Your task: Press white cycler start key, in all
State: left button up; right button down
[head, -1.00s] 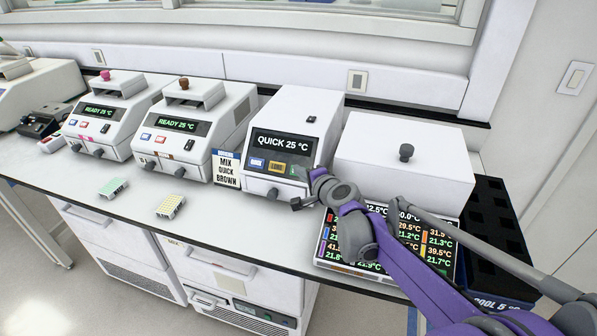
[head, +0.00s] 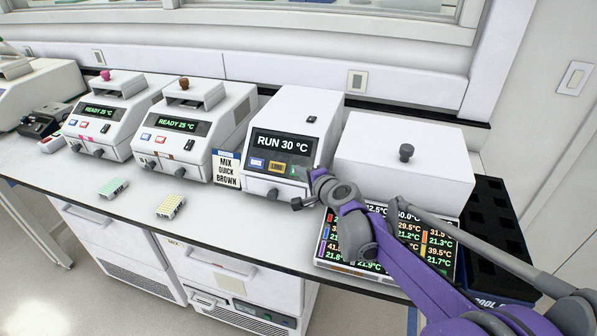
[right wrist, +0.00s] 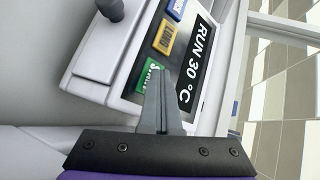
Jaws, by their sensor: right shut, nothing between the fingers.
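The white cycler (head: 290,115) stands at the middle of the bench and its display (head: 283,144) reads "RUN 30 °C". Below the display are a blue key, a yellow key (head: 276,167) and a green start key; in the right wrist view the start key (right wrist: 151,77) is partly covered by my fingers. My right gripper (right wrist: 161,75) is shut and empty, with its fingertips at the start key's edge. Whether they still touch it, I cannot tell. In the head view the right gripper (head: 306,175) is at the cycler's lower right front. My left gripper is not in view.
Two other cyclers reading "READY 25 °C" stand to the left, one with a brown knob (head: 184,83). A sign (head: 227,169) reads "MIX QUICK BROWN". A white lidded box (head: 405,150), a temperature panel (head: 330,245) and a black rack (head: 490,215) are at right. Two small plates lie in front.

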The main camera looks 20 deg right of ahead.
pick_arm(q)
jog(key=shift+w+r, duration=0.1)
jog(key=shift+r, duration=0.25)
pick_arm(e)
jog(key=shift+s+a+r, duration=0.25)
jog(key=shift+s+r, duration=0.15)
jog(key=shift+r, duration=0.1)
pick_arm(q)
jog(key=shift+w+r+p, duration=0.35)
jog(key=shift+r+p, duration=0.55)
pick_arm(e)
jog(key=s+a+r, duration=0.2)
jog(key=s+r, duration=0.1)
jog(key=shift+r, duration=0.2)
jog(key=s+a+f+n+g, duration=0.25)
jog(key=s+f+n, duration=0.2)
jog(key=s, duration=0.45)
jog(key=s+a+f+n+g, duration=0.25)
jog(key=s+n, duration=0.25)
jog(key=s, duration=0.5)
jog(key=s+d+f+n+g+h, duration=0.1)
jog(key=s+d+f+n, duration=0.1)
jog(key=s+f, duration=0.2)
jog(key=s+d+f+n+g+h, duration=0.2)
jog(key=s+d+f+n, duration=0.1)
jog(key=s, duration=0.6)
jog(key=shift+s+f+n+g, duration=0.3)
jog(key=shift+s+f+n, duration=0.1)
jog(key=shift+f, duration=0.35)
